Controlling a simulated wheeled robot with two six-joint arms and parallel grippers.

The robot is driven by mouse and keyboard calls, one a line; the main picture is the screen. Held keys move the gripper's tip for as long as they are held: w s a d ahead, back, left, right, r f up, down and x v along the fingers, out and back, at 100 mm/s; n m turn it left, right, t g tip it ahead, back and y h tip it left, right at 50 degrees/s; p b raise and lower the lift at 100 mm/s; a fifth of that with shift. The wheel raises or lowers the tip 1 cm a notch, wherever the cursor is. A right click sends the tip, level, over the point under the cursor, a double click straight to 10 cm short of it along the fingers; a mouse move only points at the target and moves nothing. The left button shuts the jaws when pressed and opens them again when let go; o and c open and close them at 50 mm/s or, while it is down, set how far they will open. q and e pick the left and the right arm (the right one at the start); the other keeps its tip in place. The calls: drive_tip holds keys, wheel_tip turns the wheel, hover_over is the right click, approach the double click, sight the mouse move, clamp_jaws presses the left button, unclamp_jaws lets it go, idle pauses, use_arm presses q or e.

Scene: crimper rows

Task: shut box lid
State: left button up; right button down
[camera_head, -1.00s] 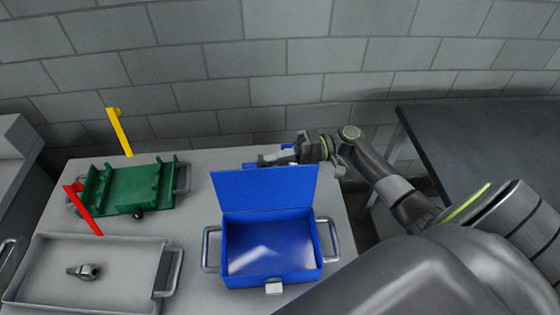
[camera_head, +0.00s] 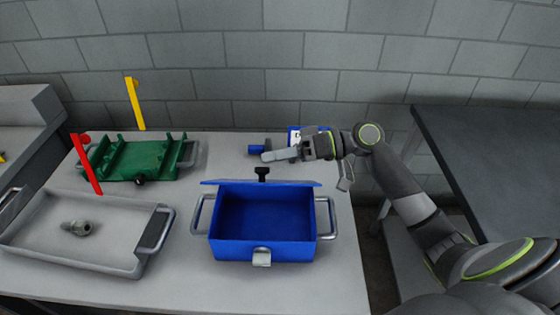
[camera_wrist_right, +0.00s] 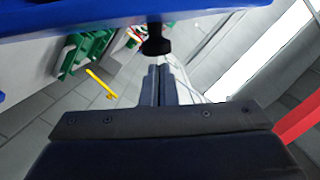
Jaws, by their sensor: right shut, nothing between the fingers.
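The open blue box (camera_head: 262,249) stands on the table in the head view, with its empty inside showing. Its lid (camera_head: 225,183) is seen nearly edge-on above the box's rear, tilted forward and not down on the rim. A black knob (camera_head: 262,173) stands up behind the lid's edge. My right gripper (camera_head: 268,156) is shut and empty, just behind the lid near the knob. In the right wrist view, the fingers (camera_wrist_right: 160,72) point at the knob (camera_wrist_right: 157,42) beneath the blue lid (camera_wrist_right: 70,22); contact cannot be told. My left gripper is not in view.
A grey tray (camera_head: 95,259) holding a metal fitting (camera_head: 77,228) lies left of the box. Behind it is a green rack (camera_head: 140,160) with red (camera_head: 88,165) and yellow (camera_head: 134,103) bars. A small blue object (camera_head: 256,149) lies behind the box.

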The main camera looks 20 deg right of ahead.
use_arm(q)
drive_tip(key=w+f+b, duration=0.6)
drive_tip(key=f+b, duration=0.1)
drive_tip(key=b, duration=0.5)
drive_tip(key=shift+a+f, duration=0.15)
use_arm(e)
drive_tip(key=s+a+f+n+t+h, duration=0.1)
drive_tip(key=s+a+f+n, duration=0.2)
drive_tip(key=s+f+n, duration=0.2)
drive_tip(key=shift+s+a+f+n, duration=0.4)
drive_tip(key=shift+s+f, duration=1.15)
drive_tip(key=shift+f, duration=0.3)
